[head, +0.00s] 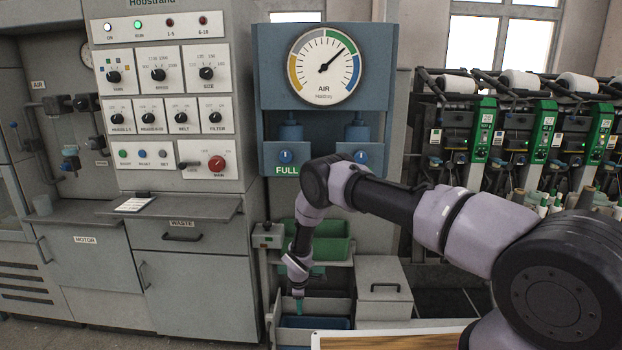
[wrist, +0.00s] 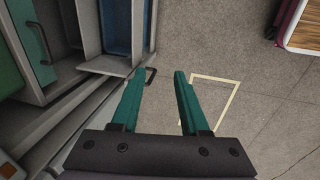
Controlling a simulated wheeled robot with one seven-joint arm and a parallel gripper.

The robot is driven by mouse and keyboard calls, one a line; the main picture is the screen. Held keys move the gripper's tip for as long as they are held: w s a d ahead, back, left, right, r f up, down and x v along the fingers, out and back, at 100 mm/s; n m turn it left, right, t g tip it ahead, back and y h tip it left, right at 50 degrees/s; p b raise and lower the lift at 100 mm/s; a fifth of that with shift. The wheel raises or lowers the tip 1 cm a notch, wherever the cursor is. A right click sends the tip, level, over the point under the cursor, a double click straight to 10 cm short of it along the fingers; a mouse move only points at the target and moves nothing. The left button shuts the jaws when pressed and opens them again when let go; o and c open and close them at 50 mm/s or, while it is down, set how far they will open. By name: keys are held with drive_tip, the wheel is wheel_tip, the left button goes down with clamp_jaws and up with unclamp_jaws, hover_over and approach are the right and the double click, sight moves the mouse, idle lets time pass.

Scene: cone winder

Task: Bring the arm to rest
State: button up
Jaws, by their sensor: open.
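My arm (head: 395,202) reaches from the lower right of the head view toward the middle and bends down in front of the machine. My gripper (head: 298,305) hangs low near the open blue-lined drawer, and its wrist end shows only small there. In the wrist view my gripper (wrist: 157,75) has two teal fingers spread apart with nothing between them. Grey floor shows behind the fingers.
A green bin (head: 330,249) sits on a shelf behind my forearm. The blue bin (head: 315,322) lies below my gripper. A wood-topped surface (head: 390,341) is at the front. A pale square outline (wrist: 232,80) marks open floor. The grey control cabinet (head: 190,280) stands left.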

drive_tip(key=w+d+r+m, duration=0.2)
drive_tip(key=w+r+m, duration=0.15)
drive_tip(key=r, duration=0.95)
drive_tip(key=w+d+r+m, duration=0.2)
drive_tip(key=w+r, duration=0.3)
drive_tip(key=r, duration=0.7)
drive_tip(key=s+d+r+m+t, duration=0.1)
drive_tip(key=d+r+m, duration=0.15)
drive_tip(key=r, duration=0.55)
drive_tip(key=s+d+r+m+y, duration=0.1)
drive_tip(key=d+r, duration=0.3)
drive_tip(key=r, duration=0.5)
drive_tip(key=s+d+r+m+t, duration=0.1)
drive_tip(key=s+d+r, duration=0.15)
drive_tip(key=r, duration=0.55)
drive_tip(key=s+d+r+m+t, duration=0.1)
drive_tip(key=s+d+r+m, duration=0.2)
drive_tip(key=s+d+r, duration=0.45)
drive_tip(key=s+d+r+m, duration=0.35)
drive_tip(key=s+r, duration=0.45)
drive_tip(key=r, duration=0.4)
drive_tip(key=s+d+r+m+t, duration=0.1)
drive_tip(key=s+d+m, duration=0.1)
drive_tip(key=s, duration=0.8)
drive_tip(key=s+d+r+m+t+y, duration=0.1)
drive_tip(key=s+d+m, duration=0.1)
drive_tip(key=s, duration=0.8)
drive_tip(key=shift+d+r+m, duration=0.35)
drive_tip(key=shift+d+m, duration=0.05)
drive_tip(key=shift+m, duration=0.25)
